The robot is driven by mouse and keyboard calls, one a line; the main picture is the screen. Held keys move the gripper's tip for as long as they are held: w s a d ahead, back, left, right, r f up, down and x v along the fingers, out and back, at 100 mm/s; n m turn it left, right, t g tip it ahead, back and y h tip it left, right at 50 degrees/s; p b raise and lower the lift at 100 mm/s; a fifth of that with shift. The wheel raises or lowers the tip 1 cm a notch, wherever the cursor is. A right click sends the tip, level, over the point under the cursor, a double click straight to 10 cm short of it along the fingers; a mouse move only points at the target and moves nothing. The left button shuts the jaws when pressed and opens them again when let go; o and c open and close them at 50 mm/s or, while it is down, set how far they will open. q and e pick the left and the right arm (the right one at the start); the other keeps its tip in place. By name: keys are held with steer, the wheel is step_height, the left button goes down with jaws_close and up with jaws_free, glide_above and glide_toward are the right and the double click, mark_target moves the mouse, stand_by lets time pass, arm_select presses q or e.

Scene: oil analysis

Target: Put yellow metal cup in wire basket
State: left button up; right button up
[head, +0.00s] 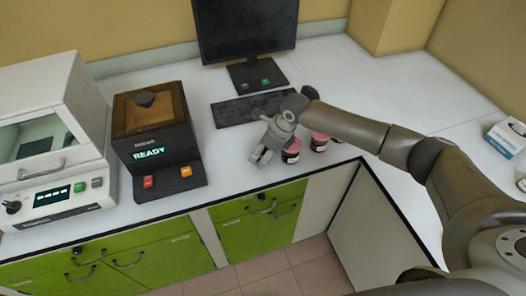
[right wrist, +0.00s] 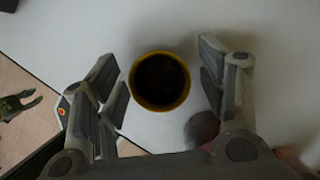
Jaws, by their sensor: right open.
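The yellow metal cup shows in the right wrist view as a round yellow rim (right wrist: 136,91) with a dark inside, seen from above. My right gripper (right wrist: 161,80) is open, with one finger on each side of the cup and gaps between them and the rim. In the head view my right gripper (head: 259,157) is low over the white counter near its front edge, left of the pink-lidded jars. I cannot make out the cup there. The wire basket is not visible. My left gripper is not in the head view.
Two pink-lidded jars (head: 291,151) (head: 319,141) stand close right of the gripper. A black device reading READY (head: 150,153) stands to the left, a keyboard (head: 246,109) and monitor behind. The counter's front edge is near. The counter (head: 374,92) is clear at the back right.

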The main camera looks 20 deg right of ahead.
steer(key=shift+w+a+f, duration=0.1)
steer(key=shift+f, duration=0.15)
steer(key=c, duration=1.2)
steer(key=shift+r, duration=0.2)
